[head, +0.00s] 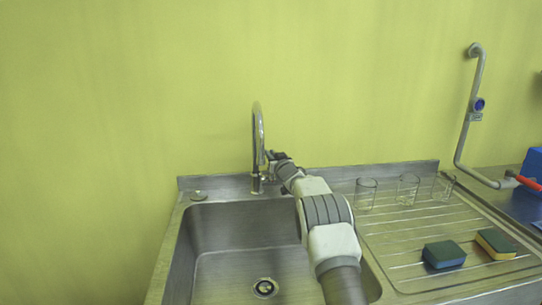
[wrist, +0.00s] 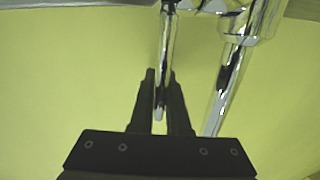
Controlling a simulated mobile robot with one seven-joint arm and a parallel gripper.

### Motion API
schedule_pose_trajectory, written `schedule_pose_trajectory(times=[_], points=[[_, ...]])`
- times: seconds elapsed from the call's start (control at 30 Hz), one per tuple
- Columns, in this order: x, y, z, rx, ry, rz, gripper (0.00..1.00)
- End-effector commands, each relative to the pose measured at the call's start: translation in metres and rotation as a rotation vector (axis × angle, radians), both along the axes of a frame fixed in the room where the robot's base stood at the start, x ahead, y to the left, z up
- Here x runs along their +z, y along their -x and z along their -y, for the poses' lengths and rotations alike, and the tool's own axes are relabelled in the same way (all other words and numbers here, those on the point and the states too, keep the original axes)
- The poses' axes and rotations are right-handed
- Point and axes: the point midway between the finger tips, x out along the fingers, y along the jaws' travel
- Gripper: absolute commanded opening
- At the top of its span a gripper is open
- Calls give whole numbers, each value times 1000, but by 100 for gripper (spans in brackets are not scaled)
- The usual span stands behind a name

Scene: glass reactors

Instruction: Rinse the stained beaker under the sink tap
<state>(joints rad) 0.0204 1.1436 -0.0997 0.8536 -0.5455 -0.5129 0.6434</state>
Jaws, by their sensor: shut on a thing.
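The chrome tap (head: 259,135) stands at the back rim of the steel sink (head: 245,232), its spout curved over. My gripper (head: 271,157) is beside the tap, partly hidden by my arm. In the wrist view my gripper (wrist: 160,105) is shut on a thin chrome tap lever (wrist: 165,60), whose end lies between the fingers. The tap body (wrist: 229,80) is just right of it. No water stream is visible. Three clear glass beakers stand upright on the drainboard: left (head: 365,194), middle (head: 407,188) and right (head: 443,186). I cannot make out a stain on any.
The ribbed drainboard (head: 395,235) lies right of the sink. A blue-green sponge (head: 444,254) and a yellow-green sponge (head: 495,243) lie at its front. A grey pipe (head: 468,120) rises at the right, near a red-handled thing (head: 530,183) and a blue box (head: 534,162). The basin looks empty.

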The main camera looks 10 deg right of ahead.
Motion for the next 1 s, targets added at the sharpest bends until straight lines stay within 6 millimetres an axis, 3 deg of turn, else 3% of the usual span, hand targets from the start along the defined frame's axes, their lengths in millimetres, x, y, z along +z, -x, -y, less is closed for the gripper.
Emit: schedule_pose_trajectory(times=[0.57, 1.0], points=[[-6, 2, 0, 1, -1, 30, 0], [1, 11, 0, -1, 0, 130, 0]])
